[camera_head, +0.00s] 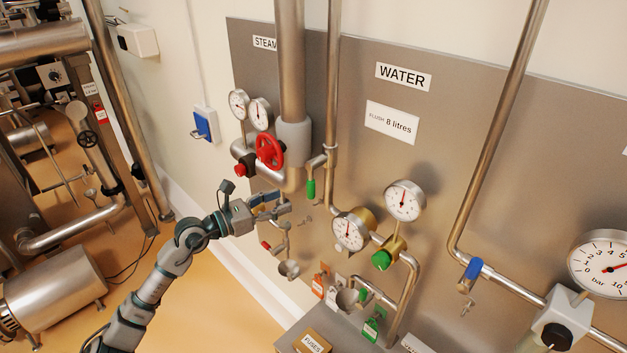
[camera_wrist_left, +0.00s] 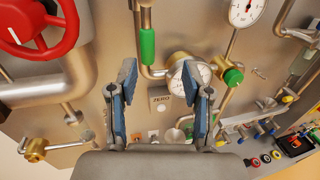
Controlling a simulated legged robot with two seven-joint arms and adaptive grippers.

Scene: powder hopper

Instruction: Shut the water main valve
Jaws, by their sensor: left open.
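A valve with a green lever (camera_head: 311,188) sits on the pipe left of the WATER sign (camera_head: 403,77). No label naming the water main is readable on it. The lever hangs straight down beside the pipe elbow. In the left wrist view the green lever (camera_wrist_left: 147,47) shows beyond and just right of the left-hand finger's tip, apart from it. My left gripper (camera_head: 275,205) is open and empty, below and left of the lever in the head view. Its two blue-padded fingers (camera_wrist_left: 168,82) are spread wide in the wrist view. My right gripper is not in view.
A red handwheel (camera_head: 269,150) on the thick steam pipe is close above the left gripper. Gauges (camera_head: 352,230) and a green knob (camera_head: 382,260) are to the right. A blue lever (camera_head: 473,268) is farther right. Small taps and cups hang below the gripper.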

